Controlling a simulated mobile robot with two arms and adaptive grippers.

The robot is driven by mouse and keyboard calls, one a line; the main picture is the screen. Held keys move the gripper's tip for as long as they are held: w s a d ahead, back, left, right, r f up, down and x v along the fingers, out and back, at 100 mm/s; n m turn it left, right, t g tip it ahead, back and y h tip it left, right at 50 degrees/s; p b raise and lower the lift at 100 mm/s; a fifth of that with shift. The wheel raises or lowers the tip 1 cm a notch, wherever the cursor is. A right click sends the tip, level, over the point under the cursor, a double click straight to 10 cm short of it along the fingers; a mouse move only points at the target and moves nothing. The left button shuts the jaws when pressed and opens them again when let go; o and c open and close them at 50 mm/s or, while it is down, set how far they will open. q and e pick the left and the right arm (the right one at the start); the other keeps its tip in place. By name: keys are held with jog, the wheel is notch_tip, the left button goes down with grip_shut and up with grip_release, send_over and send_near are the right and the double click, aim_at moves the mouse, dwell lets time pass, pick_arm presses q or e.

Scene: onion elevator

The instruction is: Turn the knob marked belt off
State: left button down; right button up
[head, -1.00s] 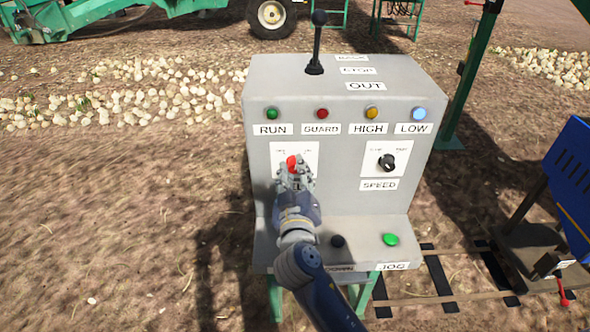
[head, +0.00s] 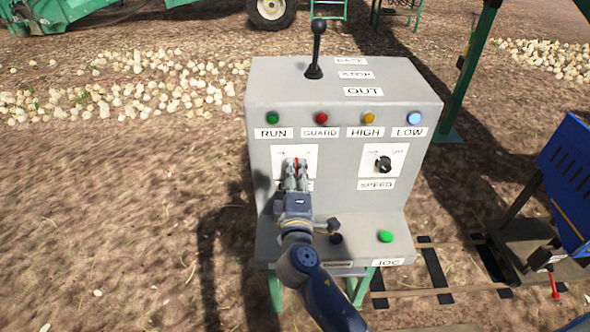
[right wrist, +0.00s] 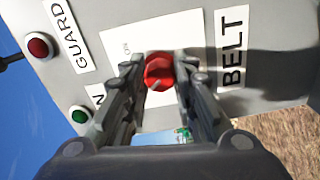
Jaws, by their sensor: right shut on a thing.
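The red belt knob (right wrist: 159,72) sits on a white plate on the front of the grey control box, with the label BELT (right wrist: 232,50) beside it in the right wrist view. In the head view the knob (head: 296,163) is mostly hidden by my right gripper (head: 296,168). My right gripper, also seen in the right wrist view (right wrist: 160,80), has its two fingers on either side of the knob and is shut on it. My left gripper is not in view.
The control box (head: 340,205) also carries a black speed knob (head: 384,164), a green jog button (head: 385,236), a black button (head: 336,238), and a tall black lever (head: 316,50) on top. Indicator lamps line its upper front. A blue machine (head: 570,185) stands at the right.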

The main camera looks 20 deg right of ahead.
jog(key=shift+n+p, duration=0.3)
jog(key=shift+n, duration=0.6)
jog(key=o, duration=1.1)
jog(key=shift+c, duration=0.2)
jog(key=v, duration=1.2)
